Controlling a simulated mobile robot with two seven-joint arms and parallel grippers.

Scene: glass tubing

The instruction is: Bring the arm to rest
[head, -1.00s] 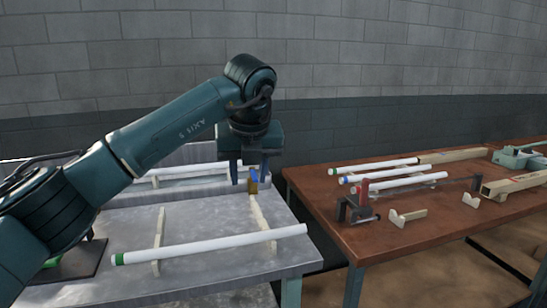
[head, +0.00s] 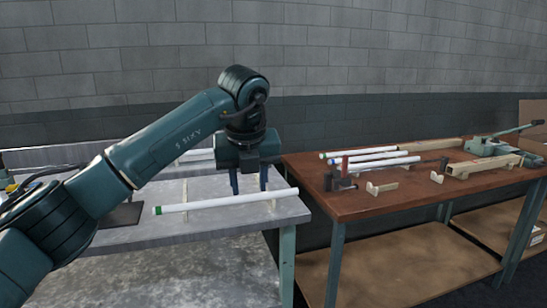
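My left arm reaches in from the left over the grey metal table (head: 190,232). Its gripper (head: 249,183) points down just behind the right part of a white glass tube (head: 225,202) with a green end. The two fingers stand apart, with nothing visible between them. The tube lies across the table on light supports. Whether the fingers touch anything is hard to tell. Another white tube (head: 200,153) lies farther back, partly hidden by my arm. My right gripper is not in view.
A brown table (head: 400,196) stands to the right, past a gap. It holds several white tubes (head: 365,152), a dark stand with a red part (head: 345,172), light holders (head: 382,187) and a green lever tool (head: 495,145). A grey block wall (head: 330,50) closes the back.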

